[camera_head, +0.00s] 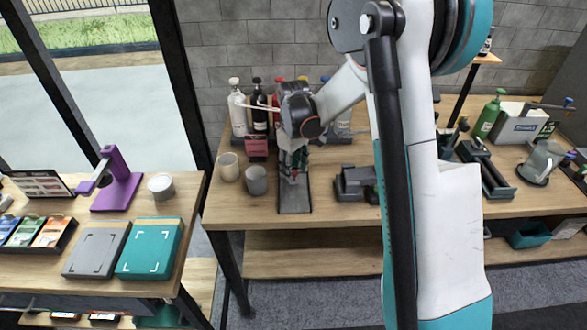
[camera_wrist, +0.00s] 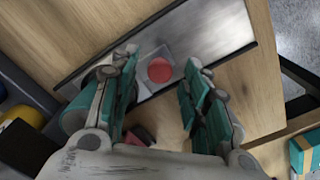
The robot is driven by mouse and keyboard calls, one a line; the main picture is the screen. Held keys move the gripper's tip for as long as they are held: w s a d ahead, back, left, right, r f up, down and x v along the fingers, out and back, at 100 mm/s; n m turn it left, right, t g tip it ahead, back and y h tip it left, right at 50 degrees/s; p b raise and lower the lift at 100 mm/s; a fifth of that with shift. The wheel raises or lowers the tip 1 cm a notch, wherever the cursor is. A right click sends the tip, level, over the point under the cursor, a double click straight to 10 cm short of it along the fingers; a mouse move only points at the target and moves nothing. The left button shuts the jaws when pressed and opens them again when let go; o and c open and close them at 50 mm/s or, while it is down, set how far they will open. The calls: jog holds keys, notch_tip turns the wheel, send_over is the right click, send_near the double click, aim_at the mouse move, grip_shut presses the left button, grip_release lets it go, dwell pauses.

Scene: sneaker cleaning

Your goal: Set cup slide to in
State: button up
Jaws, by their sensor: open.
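What looks like the cup slide is a long flat grey rail (camera_head: 294,202) with a dark border, lying on the wooden table and running toward its front edge. In the wrist view the rail (camera_wrist: 215,28) crosses the top. A small, pale square carriage with a red round top (camera_wrist: 160,70) sits on it. My gripper (camera_head: 292,176) points down over the rail's back part. In the wrist view my gripper (camera_wrist: 161,60) is open, with one finger on each side of the red round top. I cannot tell whether the fingers touch the carriage.
Bottles (camera_head: 237,108) line the back. A black device (camera_head: 354,182) stands to the right. The rail's front end is clear. A separate table (camera_head: 190,196) is at left.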

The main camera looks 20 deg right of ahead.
notch_tip(320, 180, up, 11)
jog(key=shift+r, duration=0.15)
dwell(0.4)
